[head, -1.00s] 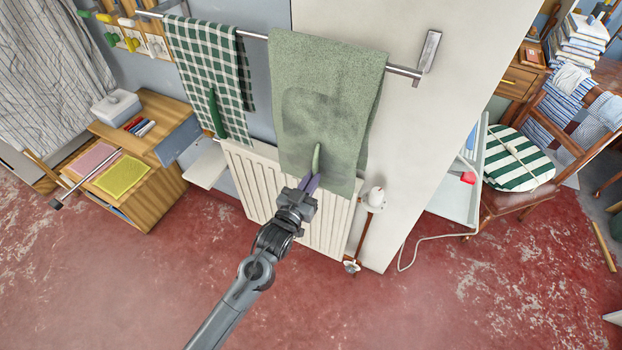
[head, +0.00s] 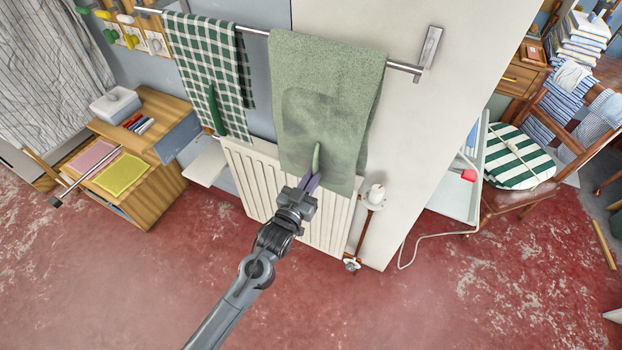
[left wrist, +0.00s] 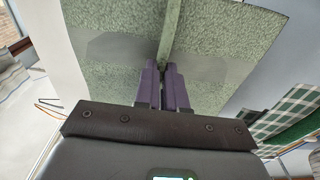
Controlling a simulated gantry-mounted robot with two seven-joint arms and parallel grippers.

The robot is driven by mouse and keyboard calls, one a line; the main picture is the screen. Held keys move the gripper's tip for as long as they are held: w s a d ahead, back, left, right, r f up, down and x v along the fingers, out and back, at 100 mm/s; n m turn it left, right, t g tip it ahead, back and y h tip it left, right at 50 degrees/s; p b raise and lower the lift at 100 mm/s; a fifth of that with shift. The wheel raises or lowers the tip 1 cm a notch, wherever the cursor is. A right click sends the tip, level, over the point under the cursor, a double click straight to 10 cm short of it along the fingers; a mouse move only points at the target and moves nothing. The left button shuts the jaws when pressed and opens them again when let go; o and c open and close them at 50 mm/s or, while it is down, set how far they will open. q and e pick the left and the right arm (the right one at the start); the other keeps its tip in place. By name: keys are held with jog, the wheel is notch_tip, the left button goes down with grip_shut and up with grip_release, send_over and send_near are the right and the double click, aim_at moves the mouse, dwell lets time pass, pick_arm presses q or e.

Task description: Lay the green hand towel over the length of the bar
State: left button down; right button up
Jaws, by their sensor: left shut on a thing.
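The green hand towel (head: 322,85) hangs draped over the metal bar (head: 403,67), toward its right end. A darker patch marks the middle of its front. My left gripper (head: 314,178) is at the lower front of the towel, its purple fingers shut on a pinched fold of the cloth. In the left wrist view the fingers (left wrist: 164,85) close on the fold of the towel (left wrist: 110,30), which spreads out on both sides. The towel's back side is hidden. My right gripper is not in view.
A green checked towel (head: 205,65) hangs on the same bar to the left. A white radiator (head: 258,185) stands below, with its valve (head: 375,195) at the right. A wooden cabinet (head: 150,195) is at the left. The red floor in front is clear.

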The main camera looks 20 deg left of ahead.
pick_arm(q)
jog(key=shift+f, duration=0.1)
jog(key=c, duration=1.1)
grip_release()
jog(key=shift+s, duration=0.1)
jog(key=s+a+f+g, duration=0.1)
jog(key=s+f+g, duration=0.3)
jog(key=s, duration=0.8)
jog(key=s+a+f+m+g+y, duration=0.1)
jog(key=s+f+g, duration=0.1)
jog(key=s+g, duration=0.65)
jog(key=s+a+f+g, duration=0.2)
jog(key=s+f+g, duration=0.1)
jog(key=s, duration=1.2)
jog(key=shift+t, duration=0.25)
jog(key=r+p, duration=2.3)
jog(key=shift+w+d, duration=0.25)
jog(key=shift+d, duration=0.05)
